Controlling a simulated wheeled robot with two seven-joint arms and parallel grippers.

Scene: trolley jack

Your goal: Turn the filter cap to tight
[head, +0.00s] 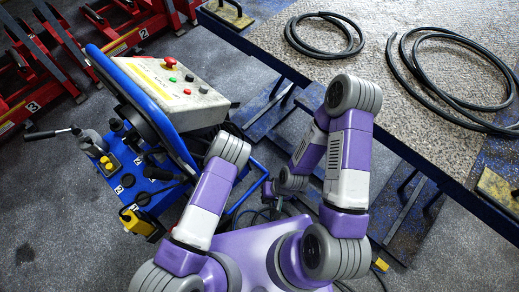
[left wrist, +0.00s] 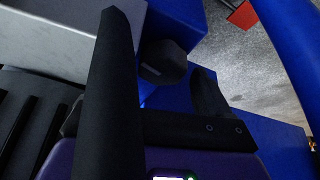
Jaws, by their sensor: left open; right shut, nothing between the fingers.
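A dark, faceted cap (left wrist: 163,62), apparently the filter cap, stands on a blue surface in the left wrist view. My left gripper (left wrist: 158,45) is open, with one long black finger on the left of the cap and the other on its right. I see a gap on both sides, and cannot tell how deep the cap sits between the fingers. In the head view I cannot make out the cap or my left gripper among the dark parts of the blue trolley jack (head: 163,200). My right gripper (head: 269,192) is low beside the trolley, shut and empty.
A grey control box (head: 190,103) with coloured buttons tops the trolley, beside a blue curved handle (head: 92,53). A bench (head: 300,65) with coiled black hoses (head: 330,52) stands at the right. Red racks (head: 70,40) stand upper left. Cables lie near my base.

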